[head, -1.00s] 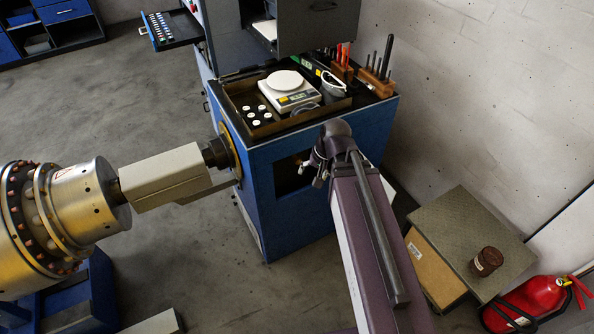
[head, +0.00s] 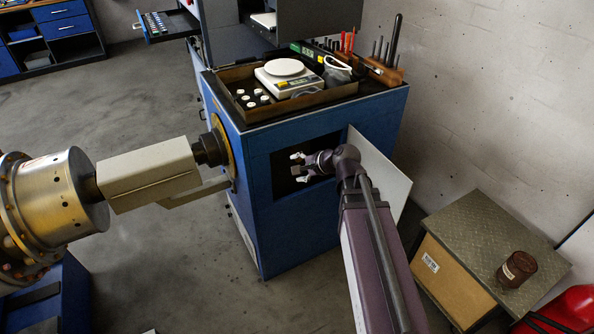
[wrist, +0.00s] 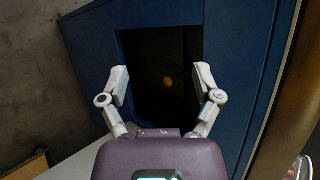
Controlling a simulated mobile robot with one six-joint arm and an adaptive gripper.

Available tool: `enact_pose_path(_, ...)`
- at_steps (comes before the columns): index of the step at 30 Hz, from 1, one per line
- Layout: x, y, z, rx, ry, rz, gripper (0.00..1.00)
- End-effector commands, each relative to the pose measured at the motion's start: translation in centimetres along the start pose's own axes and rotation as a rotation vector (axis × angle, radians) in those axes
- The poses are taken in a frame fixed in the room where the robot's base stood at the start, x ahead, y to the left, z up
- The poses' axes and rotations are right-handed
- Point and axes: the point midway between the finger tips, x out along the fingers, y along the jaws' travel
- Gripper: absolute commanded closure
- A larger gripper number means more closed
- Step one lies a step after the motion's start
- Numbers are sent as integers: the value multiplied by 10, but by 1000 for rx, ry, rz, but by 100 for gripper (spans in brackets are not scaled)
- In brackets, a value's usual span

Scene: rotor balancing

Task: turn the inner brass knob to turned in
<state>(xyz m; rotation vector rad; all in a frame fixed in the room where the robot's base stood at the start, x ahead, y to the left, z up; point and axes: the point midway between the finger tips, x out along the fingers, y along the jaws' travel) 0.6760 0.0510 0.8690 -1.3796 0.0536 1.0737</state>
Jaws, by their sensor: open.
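The inner brass knob (wrist: 168,81) shows in the wrist view as a small round brass spot deep inside the dark opening (wrist: 150,60) of the blue cabinet. It lies ahead of my gripper, between the fingers in the picture and apart from them. My gripper (wrist: 162,78) is open and empty, its two pale fingers spread at the opening. In the head view my gripper (head: 299,167) is at the front of the cabinet's opening (head: 283,180). The knob is not visible in the head view.
A pale door panel (head: 385,170) stands out from the cabinet (head: 255,215), right of my arm. A scale (head: 288,80) sits in the tray on top. A low chest (head: 455,275) with a brown jar (head: 517,269) stands at right. A large metal rotor (head: 60,205) is at left.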

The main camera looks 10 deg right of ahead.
Motion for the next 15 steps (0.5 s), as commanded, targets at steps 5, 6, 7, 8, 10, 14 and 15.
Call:
enact_pose_path(5, 26, 14, -20, 153, -10, -107, 18)
enact_pose_path(6, 30, 15, -24, 188, -13, -131, 18)
enact_pose_path(7, 32, 16, -27, 214, -16, -148, 18)
enact_pose_path(8, 35, 17, -30, 242, -19, -167, 18)
enact_pose_path(10, 41, 20, -38, 304, -27, -207, 18)
enact_pose_path(14, 52, 24, -52, 421, -44, -282, 18)
enact_pose_path(15, 56, 26, -56, 458, -51, -305, 18)
